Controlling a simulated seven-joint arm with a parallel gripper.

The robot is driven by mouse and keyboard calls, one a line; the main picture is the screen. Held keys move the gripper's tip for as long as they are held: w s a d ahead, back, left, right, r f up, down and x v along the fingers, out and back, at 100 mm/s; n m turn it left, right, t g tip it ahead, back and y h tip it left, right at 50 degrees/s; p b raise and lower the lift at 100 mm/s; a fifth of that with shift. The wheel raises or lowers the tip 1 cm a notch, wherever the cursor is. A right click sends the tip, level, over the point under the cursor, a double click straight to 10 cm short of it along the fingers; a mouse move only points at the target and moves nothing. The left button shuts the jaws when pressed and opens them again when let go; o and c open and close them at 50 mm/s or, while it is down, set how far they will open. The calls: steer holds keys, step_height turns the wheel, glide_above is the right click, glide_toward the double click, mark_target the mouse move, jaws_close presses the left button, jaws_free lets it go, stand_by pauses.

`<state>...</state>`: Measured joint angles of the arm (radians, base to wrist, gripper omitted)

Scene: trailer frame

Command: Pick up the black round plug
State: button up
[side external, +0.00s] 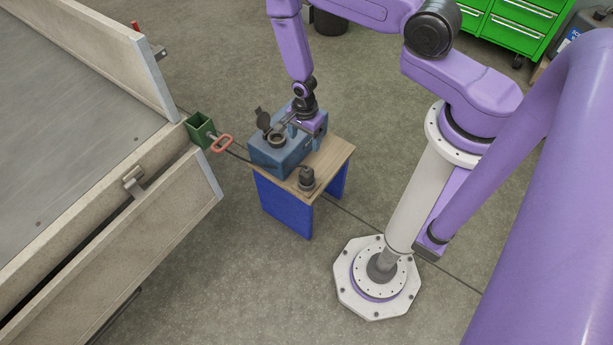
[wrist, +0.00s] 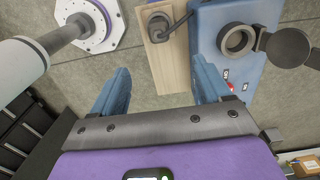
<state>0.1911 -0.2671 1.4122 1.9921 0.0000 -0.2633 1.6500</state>
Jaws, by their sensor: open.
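The black round plug (side external: 306,178) stands on the bare front part of a small wooden-topped table (side external: 335,157). In the wrist view the plug (wrist: 159,27) lies beyond my fingertips, near the top edge, with a dark cable bending off to its right. My gripper (side external: 294,124) is above the blue box (side external: 268,157), behind the plug in the side view and apart from it. In the wrist view my gripper's (wrist: 160,88) two blue fingers are wide apart with nothing between them.
The blue box carries a round socket (wrist: 236,40) with its dark lid (wrist: 288,47) swung open. Green drawers (side external: 515,25) are at the back.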

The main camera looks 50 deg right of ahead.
glide_toward(307, 168)
steer(key=f, duration=0.5)
steer(key=shift+w+a+f, duration=0.1)
steer(key=shift+w+a, duration=0.1)
steer(key=shift+a, duration=0.05)
steer(key=shift+s+d+f, duration=0.1)
steer(key=shift+f, duration=0.75)
steer(key=shift+s+d+f, duration=0.1)
steer(key=shift+f, duration=1.7)
steer(key=shift+c, duration=0.2)
steer(key=c, duration=0.7)
